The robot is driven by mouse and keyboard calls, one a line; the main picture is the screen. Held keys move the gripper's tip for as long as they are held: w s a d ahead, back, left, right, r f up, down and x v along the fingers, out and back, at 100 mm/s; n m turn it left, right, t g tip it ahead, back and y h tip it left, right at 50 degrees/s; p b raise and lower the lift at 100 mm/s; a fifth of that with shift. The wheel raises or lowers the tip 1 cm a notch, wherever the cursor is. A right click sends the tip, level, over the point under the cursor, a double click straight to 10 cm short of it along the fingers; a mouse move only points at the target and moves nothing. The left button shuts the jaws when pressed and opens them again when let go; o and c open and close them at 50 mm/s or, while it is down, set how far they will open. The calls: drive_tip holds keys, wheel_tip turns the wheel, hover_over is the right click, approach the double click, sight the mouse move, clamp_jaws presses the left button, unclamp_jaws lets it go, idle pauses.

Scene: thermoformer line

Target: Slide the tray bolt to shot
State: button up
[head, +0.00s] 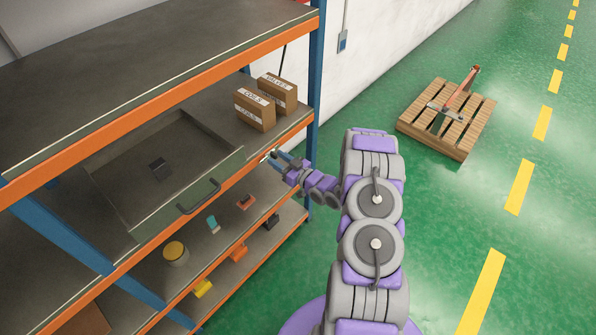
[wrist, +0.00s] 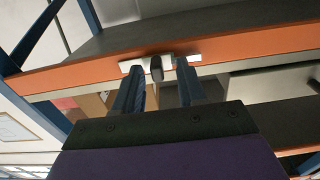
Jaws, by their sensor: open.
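The tray (head: 200,190) is a grey-green drawer with a dark handle, standing out from the shelf in the head view; part of it shows at the right in the wrist view (wrist: 270,84). The tray bolt (wrist: 190,59) is a pale plate with a dark knob (wrist: 156,68) on the orange shelf beam. In the head view the bolt (head: 267,155) is small, right of the tray. My gripper (wrist: 160,72) is open, its two fingers on either side of the knob in the wrist view. I cannot tell whether either finger touches it.
Two cardboard boxes (head: 255,110) stand on the shelf behind the beam. A yellow-topped can (head: 175,253) and several small items sit on the shelf below. A wooden pallet (head: 447,118) lies on the green floor at the right, with free floor around it.

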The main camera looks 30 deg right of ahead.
drive_tip(key=p+v, duration=0.2)
drive_tip(key=v, duration=1.4)
drive_tip(key=shift+s, duration=0.2)
drive_tip(key=shift+w+d, duration=0.1)
